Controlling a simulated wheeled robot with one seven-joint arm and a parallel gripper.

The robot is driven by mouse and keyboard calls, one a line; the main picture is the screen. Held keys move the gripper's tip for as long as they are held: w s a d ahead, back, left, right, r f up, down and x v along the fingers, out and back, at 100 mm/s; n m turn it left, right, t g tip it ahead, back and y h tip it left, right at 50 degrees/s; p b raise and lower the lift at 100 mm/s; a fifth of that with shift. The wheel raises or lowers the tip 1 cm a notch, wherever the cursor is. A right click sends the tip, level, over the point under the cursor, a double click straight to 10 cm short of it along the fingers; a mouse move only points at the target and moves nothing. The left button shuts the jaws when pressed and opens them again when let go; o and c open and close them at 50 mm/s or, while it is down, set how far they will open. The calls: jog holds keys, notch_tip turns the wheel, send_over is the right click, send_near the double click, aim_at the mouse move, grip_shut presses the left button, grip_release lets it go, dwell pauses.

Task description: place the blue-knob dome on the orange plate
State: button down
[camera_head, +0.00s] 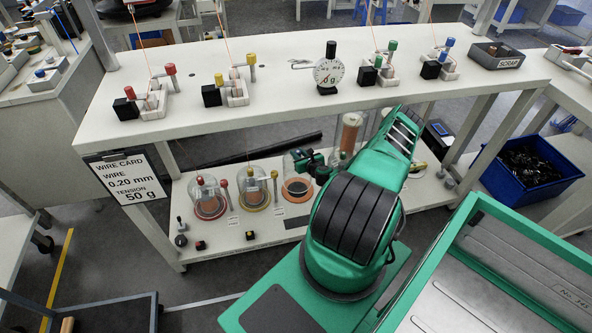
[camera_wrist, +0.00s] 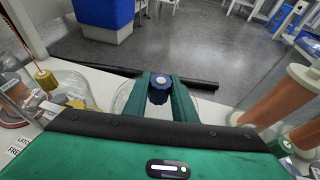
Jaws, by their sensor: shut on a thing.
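My gripper (camera_head: 305,162) is over the lower shelf in the head view, partly hidden by my green arm. In the wrist view its two green fingers (camera_wrist: 160,84) are shut on the blue knob (camera_wrist: 159,82) of the clear dome (camera_wrist: 130,99). The dome (camera_head: 292,163) also shows in the head view, at the right end of the row of domes. The orange plate (camera_head: 297,189) lies there, with the dome at or just above it. I cannot tell whether the dome's rim touches the plate.
Orange spools (camera_wrist: 290,92) stand close on the right in the wrist view. The upper tabletop (camera_head: 270,106) overhangs the shelf.

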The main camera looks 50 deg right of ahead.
jog(key=shift+f, duration=2.95)
jog(key=shift+s+f, duration=0.1)
jog(key=c, duration=1.5)
grip_release()
jog(key=shift+o, duration=0.2)
jog(key=v, duration=1.2)
